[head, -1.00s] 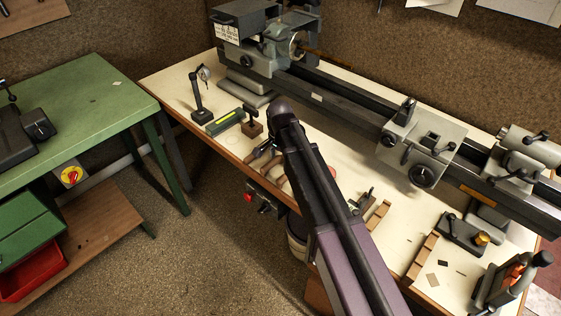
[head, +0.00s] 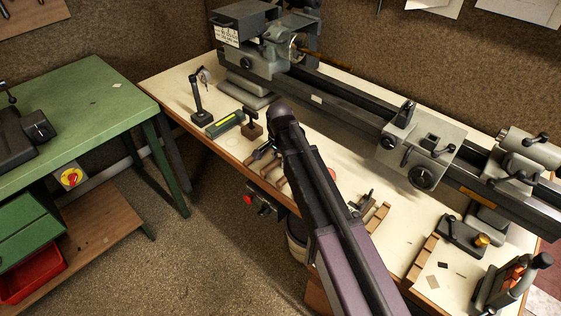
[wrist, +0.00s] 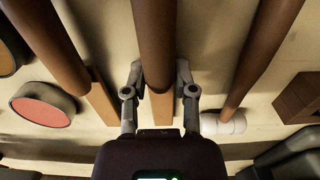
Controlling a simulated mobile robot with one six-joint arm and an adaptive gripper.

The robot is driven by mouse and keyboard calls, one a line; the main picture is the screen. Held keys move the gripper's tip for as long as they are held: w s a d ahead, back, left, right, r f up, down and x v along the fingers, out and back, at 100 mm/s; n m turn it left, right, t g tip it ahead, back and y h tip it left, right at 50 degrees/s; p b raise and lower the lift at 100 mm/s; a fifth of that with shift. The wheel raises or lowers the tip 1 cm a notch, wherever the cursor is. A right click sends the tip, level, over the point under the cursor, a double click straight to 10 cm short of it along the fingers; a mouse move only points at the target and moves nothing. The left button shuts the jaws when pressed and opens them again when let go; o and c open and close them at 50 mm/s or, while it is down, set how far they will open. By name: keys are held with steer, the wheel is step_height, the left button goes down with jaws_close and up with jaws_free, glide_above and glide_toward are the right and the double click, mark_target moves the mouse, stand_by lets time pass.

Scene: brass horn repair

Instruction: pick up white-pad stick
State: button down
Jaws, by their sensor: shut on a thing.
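My gripper (wrist: 159,93) has its two fingers on either side of a middle brown wooden stick (wrist: 155,40) in the wrist view and is shut on it. To the right, another brown stick (wrist: 255,65) ends at a white pad (wrist: 222,124), outside my fingers. A third brown stick (wrist: 42,25) lies to the left. In the head view, my arm mostly hides my gripper and the sticks near the front edge of the bench (head: 178,92).
A round red-faced pad (wrist: 42,103) lies left of the sticks, and a brown wooden block (wrist: 300,98) lies to the right. In the head view, a grey lathe (head: 345,90) runs along the back of the bench. A green level (head: 226,123) and a dial stand (head: 199,98) are at left.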

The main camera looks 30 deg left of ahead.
steer(key=shift+r, duration=0.1)
step_height(320, 180, up, 3)
steer(key=p, duration=0.3)
steer(key=shift+r, duration=0.15)
steer(key=s+d+p, duration=0.1)
steer(key=s+d, duration=0.3)
steer(key=s, duration=0.3)
steer(key=s+d+r+p, duration=0.1)
steer(key=s+d, duration=0.2)
steer(key=s, duration=0.4)
steer(key=shift+d+r, duration=0.25)
steer(key=shift+d, duration=0.15)
steer(key=c, duration=1.2)
jaws_free()
steer(key=shift+c, duration=0.2)
jaws_close()
steer(key=shift+w, duration=0.1)
